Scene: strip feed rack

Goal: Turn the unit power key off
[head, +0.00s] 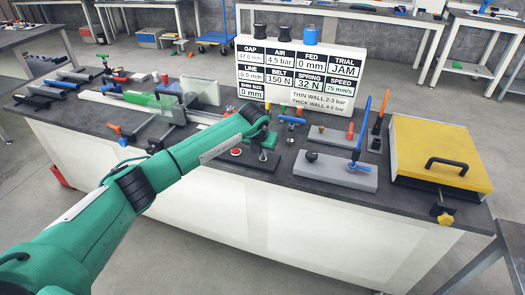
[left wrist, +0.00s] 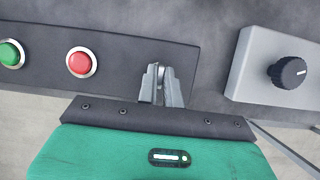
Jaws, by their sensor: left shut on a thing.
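The unit power key (left wrist: 160,72) is a small silvery piece on the dark control panel (left wrist: 120,45), mostly hidden between my fingers. My left gripper (left wrist: 161,88) is shut on it, with the fingers reaching down to the panel. In the head view my left gripper (head: 263,154) is at the right part of the panel, right of the red button (head: 236,152). Which way the key is turned cannot be made out. My right gripper is not in view.
A white settings board (head: 300,75) stands behind. A yellow-lidded box (head: 430,140) stands at the table's right end.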

